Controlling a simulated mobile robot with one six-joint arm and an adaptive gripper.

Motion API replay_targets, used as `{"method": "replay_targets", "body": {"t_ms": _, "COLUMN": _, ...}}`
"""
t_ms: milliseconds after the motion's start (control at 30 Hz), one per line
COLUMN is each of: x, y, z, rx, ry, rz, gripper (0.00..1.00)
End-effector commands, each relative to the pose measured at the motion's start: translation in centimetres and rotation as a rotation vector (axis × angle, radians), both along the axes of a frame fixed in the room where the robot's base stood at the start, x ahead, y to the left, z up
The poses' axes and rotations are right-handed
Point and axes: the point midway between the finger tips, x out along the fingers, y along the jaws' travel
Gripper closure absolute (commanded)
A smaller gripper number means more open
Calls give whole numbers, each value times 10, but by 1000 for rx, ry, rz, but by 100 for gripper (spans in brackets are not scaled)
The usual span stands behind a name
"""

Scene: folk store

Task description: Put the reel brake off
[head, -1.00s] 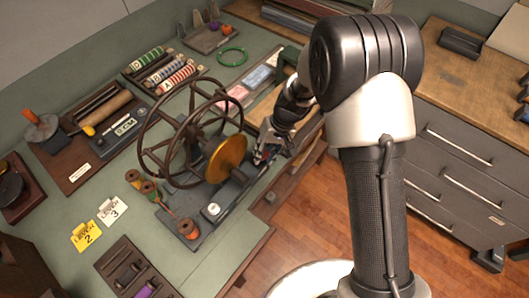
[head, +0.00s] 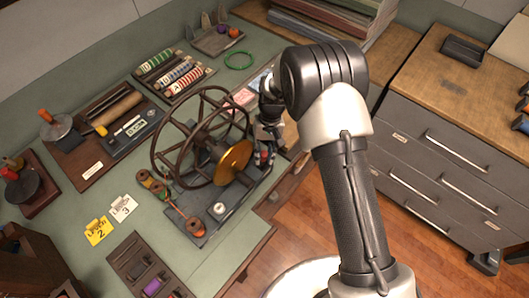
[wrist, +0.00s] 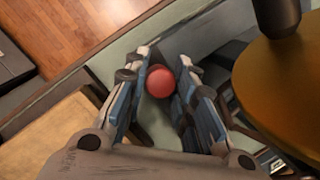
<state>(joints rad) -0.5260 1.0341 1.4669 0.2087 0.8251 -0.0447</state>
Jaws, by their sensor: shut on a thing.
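The reel is a dark spoked wheel (head: 163,150) with a brass disc (head: 235,161) on its near side, mounted on a dark base (head: 205,225) on the green bench. The brass disc also fills the right of the wrist view (wrist: 280,90). A red ball knob (wrist: 160,82) sits between the fingertips of my gripper (wrist: 160,80) in the wrist view. My gripper (head: 264,155) is shut on this knob, just right of the brass disc. The stem under the knob is hidden, so I cannot tell the brake's setting.
Thread spools (head: 195,228) and yellow and white number cards (head: 98,231) lie left of and before the reel. A green ring (head: 239,60) lies behind. A drawer cabinet (head: 450,150) stands right, across open floor.

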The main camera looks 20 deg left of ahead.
Motion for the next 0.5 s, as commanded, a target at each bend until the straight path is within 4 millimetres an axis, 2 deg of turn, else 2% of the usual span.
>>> {"method": "replay_targets", "body": {"t_ms": 300, "x": 0, "y": 0, "z": 0, "rx": 1, "ry": 0, "rz": 0, "gripper": 56}}
{"method": "replay_targets", "body": {"t_ms": 500, "x": 0, "y": 0, "z": 0, "rx": 1, "ry": -1, "rz": 0, "gripper": 55}}
